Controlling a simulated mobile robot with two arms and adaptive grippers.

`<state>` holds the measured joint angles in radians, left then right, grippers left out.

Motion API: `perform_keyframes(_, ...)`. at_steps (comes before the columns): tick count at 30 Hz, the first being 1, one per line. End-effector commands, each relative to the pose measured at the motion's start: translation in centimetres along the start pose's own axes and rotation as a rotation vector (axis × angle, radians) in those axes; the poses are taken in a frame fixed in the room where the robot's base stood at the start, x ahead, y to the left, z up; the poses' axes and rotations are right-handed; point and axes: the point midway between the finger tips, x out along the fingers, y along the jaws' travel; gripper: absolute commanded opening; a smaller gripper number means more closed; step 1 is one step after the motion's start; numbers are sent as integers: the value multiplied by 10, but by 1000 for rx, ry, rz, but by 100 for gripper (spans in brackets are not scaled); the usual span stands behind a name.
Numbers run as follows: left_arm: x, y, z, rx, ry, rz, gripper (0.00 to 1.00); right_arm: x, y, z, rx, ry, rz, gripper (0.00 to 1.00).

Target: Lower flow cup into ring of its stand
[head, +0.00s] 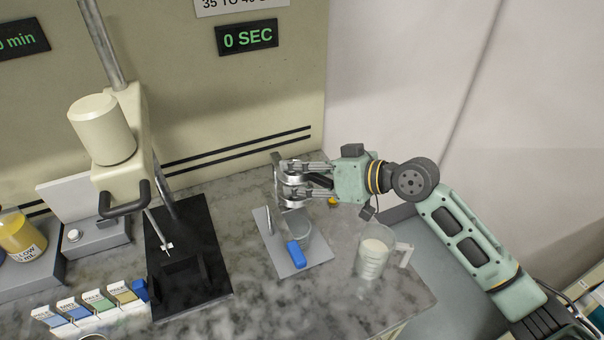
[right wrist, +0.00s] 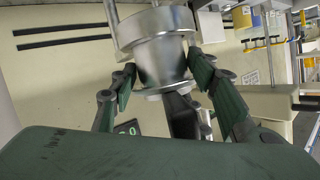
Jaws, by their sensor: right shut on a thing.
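My right gripper (head: 290,181) is shut on the flow cup (head: 291,179), a small silvery metal cup, above the stand's grey base plate. The stand has a grey base plate (head: 314,262) and a post (head: 275,165) at the back. The stand's ring is hard to make out in the head view; the gripper and cup cover that spot. Whether the cup touches the ring I cannot tell. My left gripper is not in view.
A clear cup (head: 296,227) and a blue object (head: 297,254) are on the plate. A clear beaker of whitish liquid (head: 373,257) stands to the right. A mixer (head: 125,175) with a black base (head: 212,270) stands left.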

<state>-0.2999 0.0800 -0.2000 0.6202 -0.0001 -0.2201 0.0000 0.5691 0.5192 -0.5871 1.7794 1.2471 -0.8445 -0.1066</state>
Motion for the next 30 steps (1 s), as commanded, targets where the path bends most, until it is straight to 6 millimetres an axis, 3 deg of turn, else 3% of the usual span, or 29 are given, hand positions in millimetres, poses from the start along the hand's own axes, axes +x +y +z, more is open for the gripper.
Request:
perform_keyframes(1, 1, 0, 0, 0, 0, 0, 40, -4, 6, -9, -14, 24, 17, 0)
perform_keyframes(30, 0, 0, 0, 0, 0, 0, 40, -5, 1, -8, -20, 30, 12, 0)
